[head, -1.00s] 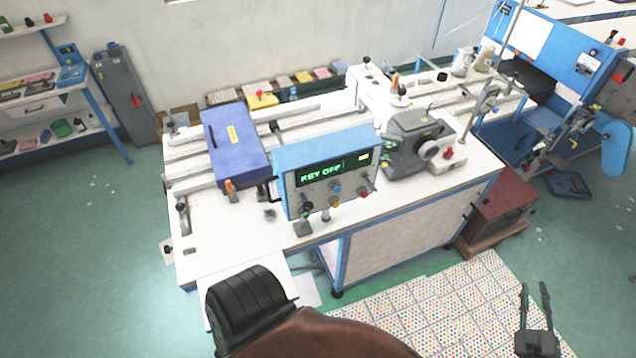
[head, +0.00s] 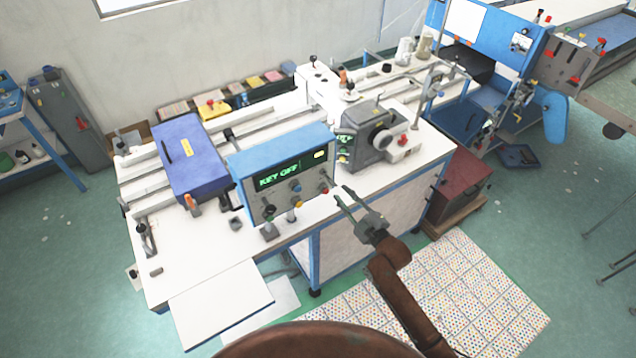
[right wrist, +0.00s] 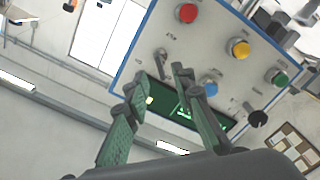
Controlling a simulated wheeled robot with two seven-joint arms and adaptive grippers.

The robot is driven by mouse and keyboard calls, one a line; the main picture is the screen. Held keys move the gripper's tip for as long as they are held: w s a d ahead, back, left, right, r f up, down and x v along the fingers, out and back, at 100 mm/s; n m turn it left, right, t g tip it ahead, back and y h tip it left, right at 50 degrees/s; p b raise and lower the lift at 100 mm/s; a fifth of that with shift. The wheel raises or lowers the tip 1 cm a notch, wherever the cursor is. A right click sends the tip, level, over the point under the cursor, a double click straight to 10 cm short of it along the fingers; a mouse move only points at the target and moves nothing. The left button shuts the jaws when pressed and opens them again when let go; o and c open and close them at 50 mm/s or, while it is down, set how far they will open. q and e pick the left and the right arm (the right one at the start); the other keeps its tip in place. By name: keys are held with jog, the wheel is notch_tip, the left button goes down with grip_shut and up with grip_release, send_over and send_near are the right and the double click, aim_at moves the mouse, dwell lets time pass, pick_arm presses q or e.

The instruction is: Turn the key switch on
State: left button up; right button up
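The control box (head: 281,153) has a blue top and a grey front, with its green display (head: 279,174) reading KEY OFF. In the right wrist view the panel (right wrist: 225,50) appears rotated, with a small grey metal piece (right wrist: 162,60) that looks like the key switch beside the display. My right gripper (head: 340,191) is at the right end of the panel front. In the right wrist view its fingers (right wrist: 155,83) are spread, with nothing visibly held, and the grey piece lies just beyond their tips. I cannot tell whether they touch it. My left gripper is out of view.
The panel also carries red (right wrist: 186,13), yellow (right wrist: 238,48), green (right wrist: 278,77) and blue (right wrist: 208,88) buttons and a black knob (right wrist: 257,118). A grey machine head (head: 371,135) stands right of the box. A blue case (head: 190,155) lies left on the white table (head: 200,255).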

aim_at(333, 182)
jog(key=p+x, duration=0.1)
jog(key=x, duration=0.6)
jog(key=shift+c, duration=0.3)
grip_shut()
